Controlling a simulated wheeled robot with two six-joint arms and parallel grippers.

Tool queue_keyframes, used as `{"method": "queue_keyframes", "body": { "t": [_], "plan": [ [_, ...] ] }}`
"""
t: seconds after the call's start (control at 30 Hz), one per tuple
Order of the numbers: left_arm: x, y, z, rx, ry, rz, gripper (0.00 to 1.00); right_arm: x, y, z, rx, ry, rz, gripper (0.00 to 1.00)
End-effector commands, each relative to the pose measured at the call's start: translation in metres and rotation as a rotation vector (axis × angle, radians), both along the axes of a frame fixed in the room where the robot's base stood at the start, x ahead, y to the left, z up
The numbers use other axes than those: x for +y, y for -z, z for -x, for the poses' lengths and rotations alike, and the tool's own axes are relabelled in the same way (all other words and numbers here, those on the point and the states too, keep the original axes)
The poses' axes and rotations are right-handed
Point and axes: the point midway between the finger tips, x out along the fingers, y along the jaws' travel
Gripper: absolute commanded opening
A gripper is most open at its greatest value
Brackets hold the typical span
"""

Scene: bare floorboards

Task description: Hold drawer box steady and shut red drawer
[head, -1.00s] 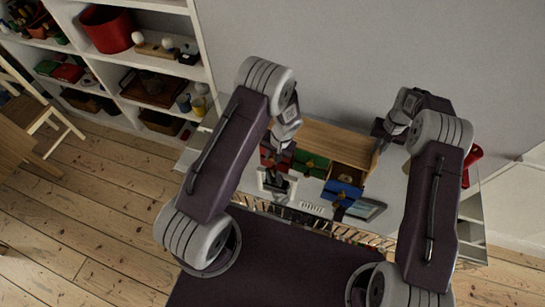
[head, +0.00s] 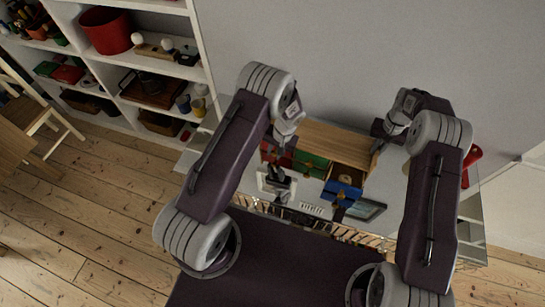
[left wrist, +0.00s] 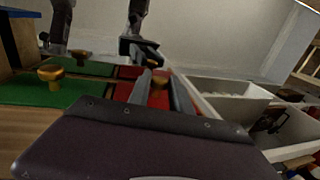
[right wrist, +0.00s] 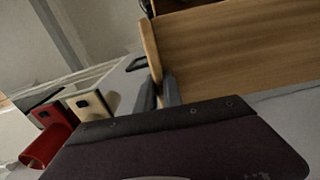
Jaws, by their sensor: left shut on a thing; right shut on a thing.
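The drawer box (head: 340,143) has a wooden top and stands on the white shelf top against the wall. Its red drawer (head: 283,157) is at the left, partly hidden by my left arm. The green drawer (head: 310,164) is beside it, and the blue drawer (head: 341,192) stands pulled out at the right. My left gripper (left wrist: 152,88) is shut on the red drawer's knob (left wrist: 159,82), against the red front (left wrist: 128,88) in the left wrist view. My right gripper (right wrist: 160,98) is shut on the box's side panel edge (right wrist: 151,52). How far out the red drawer is, I cannot tell exactly.
A dark-framed tablet-like object (head: 365,209) lies in front of the blue drawer. White open trays (left wrist: 228,97) are near my left gripper. A red cylindrical object (right wrist: 47,146) lies right of the box. A tall shelf (head: 150,60) stands at the left.

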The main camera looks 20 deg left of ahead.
Motion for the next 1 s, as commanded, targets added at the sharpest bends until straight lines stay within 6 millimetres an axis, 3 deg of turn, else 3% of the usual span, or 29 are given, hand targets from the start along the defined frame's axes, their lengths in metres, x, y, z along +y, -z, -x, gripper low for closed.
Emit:
{"method": "queue_keyframes", "body": {
  "t": [0.33,0.37,0.43,0.77,0.87,1.0],
  "plan": [
    [-0.001,0.000,-0.007,-0.004,0.000,0.004,0.00,0.000,0.000,0.000,0.002,-0.003,0.001,0.00],
    [-0.001,0.000,-0.007,-0.004,0.000,0.004,0.30,0.000,0.000,0.001,0.002,-0.003,0.001,0.00],
    [-0.001,0.000,-0.007,-0.004,0.000,0.004,0.47,0.000,0.000,0.001,0.003,-0.003,0.001,0.00],
    [-0.001,-0.003,-0.006,-0.002,0.000,0.003,0.47,0.000,0.000,0.001,0.004,-0.004,0.001,0.00],
    [-0.004,-0.018,-0.007,-0.005,0.001,0.002,0.47,0.000,0.000,0.001,0.004,-0.004,0.001,0.00],
    [-0.012,-0.054,-0.007,-0.007,0.001,0.003,0.47,0.000,0.000,0.001,0.004,-0.004,0.001,0.00]
  ]
}}
